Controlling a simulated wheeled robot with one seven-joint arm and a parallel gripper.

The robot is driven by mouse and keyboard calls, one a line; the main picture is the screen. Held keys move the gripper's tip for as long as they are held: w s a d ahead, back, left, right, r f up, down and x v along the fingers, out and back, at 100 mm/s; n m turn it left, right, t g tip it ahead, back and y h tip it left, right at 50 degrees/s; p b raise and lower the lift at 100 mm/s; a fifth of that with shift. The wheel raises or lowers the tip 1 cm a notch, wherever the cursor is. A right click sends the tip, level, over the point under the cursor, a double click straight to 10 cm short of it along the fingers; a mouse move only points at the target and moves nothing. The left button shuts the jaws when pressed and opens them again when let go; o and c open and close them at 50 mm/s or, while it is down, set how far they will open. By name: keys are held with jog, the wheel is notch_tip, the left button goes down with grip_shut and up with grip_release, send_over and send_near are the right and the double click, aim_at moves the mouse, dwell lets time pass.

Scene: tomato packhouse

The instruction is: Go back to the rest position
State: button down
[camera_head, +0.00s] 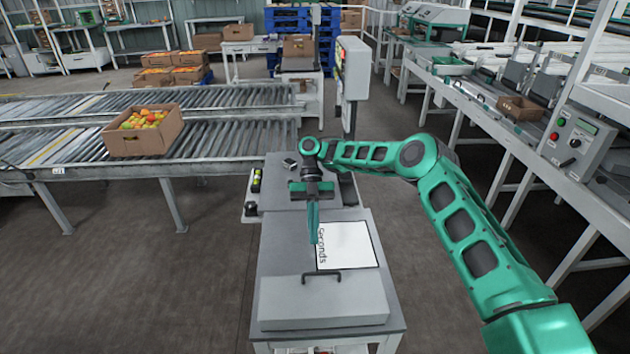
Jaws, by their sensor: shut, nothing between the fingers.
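My gripper (313,228) hangs at the end of my green arm, pointing down over the grey bench in front of me. Its narrow green fingers look shut, with nothing visible between them. They are in front of the left edge of a white sheet marked "Seconds" (348,245). I cannot tell how far above the bench surface the fingertips are. My arm reaches in from the lower right and bends at the elbow above the bench.
A grey lidded box (325,300) with a dark handle is at the bench's near end. A post-mounted display (352,70) rises behind my arm. A cardboard box of tomatoes (150,145) sits on the roller conveyor (225,150) at left. A control box (578,145) stands at right. Floor at lower left is clear.

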jog(key=s+d+r+m+t, duration=0.2)
jog(key=s+d+r+m, duration=0.1)
jog(key=d+r+m, duration=0.55)
jog(key=s+d+r+m+t, duration=0.1)
jog(key=s+d+r+m, duration=0.2)
jog(key=d+r+m, duration=0.5)
jog(key=s+d+r+m+t+y, duration=0.1)
jog(key=s+d+r+m, duration=0.25)
jog(key=d+m, duration=0.25)
jog(key=s+d+r+m+t, duration=0.2)
jog(key=s+d+r+m, duration=0.1)
jog(key=s+d+m, duration=0.25)
jog(key=s+d+f+m+t, duration=0.1)
jog(key=s+d+m+t, duration=0.1)
jog(key=s+d+m, duration=0.5)
jog(key=s+d+f+m+t, duration=0.1)
jog(key=s+d+m, duration=0.5)
jog(key=s, duration=0.8)
jog(key=shift+d+f+m+t, duration=0.35)
jog(key=shift+m+t, duration=0.15)
jog(key=shift+m, duration=0.6)
jog(key=shift+w+f, duration=0.2)
jog(key=shift+w, duration=0.35)
